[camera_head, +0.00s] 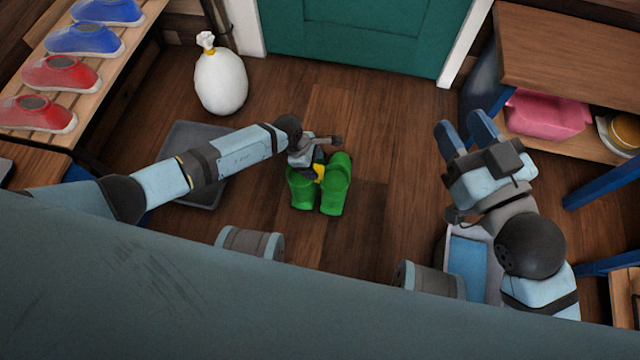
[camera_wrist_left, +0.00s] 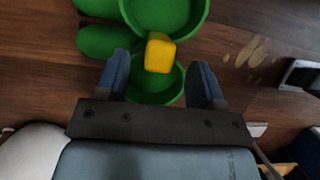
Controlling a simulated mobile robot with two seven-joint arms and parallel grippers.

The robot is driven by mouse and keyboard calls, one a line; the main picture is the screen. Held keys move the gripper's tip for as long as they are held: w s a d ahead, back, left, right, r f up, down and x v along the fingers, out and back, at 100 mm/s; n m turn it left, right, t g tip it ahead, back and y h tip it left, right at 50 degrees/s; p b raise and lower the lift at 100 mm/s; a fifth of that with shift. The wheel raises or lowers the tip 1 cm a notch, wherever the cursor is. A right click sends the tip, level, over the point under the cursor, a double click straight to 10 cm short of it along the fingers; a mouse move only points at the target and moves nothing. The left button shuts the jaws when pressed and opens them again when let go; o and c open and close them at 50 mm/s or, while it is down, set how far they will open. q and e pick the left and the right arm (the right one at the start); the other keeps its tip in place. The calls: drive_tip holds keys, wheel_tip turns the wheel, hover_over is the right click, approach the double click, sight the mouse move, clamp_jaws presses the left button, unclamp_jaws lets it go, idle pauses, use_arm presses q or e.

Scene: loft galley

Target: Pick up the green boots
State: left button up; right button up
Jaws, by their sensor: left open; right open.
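A pair of green boots (camera_head: 337,190) stands on the wooden floor in the middle of the head view, with a yellow block (camera_head: 319,173) between their tops. The boots (camera_wrist_left: 168,12) and the yellow block (camera_wrist_left: 160,53) also show in the left wrist view. My left gripper (camera_head: 317,162) is open at the boots' tops and partly covers them. In the left wrist view, its two fingers (camera_wrist_left: 160,82) stand apart on either side of the yellow block and one boot's opening. I cannot tell whether they touch. My right gripper (camera_head: 461,125) is open and empty, well right of the boots.
A grey tray (camera_head: 205,195) lies on the floor under my left arm. A white tied sack (camera_head: 221,82) stands behind it. A shoe rack (camera_head: 95,75) is at the left; a wooden shelf unit (camera_head: 570,50) is at the right. The floor before the green door (camera_head: 365,30) is clear.

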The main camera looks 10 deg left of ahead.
sight(317, 168)
use_arm(q)
drive_tip(key=b+x, duration=0.1)
drive_tip(key=x, duration=0.2)
drive_tip(key=shift+f, duration=0.2)
drive_tip(key=shift+r, duration=0.15)
use_arm(e)
drive_tip(key=shift+w+d+r+n+t+y, duration=0.35)
drive_tip(key=shift+w+n+y, duration=0.1)
drive_tip(key=shift+n, duration=0.45)
use_arm(q)
clamp_jaws()
use_arm(e)
drive_tip(key=shift+h, duration=0.25)
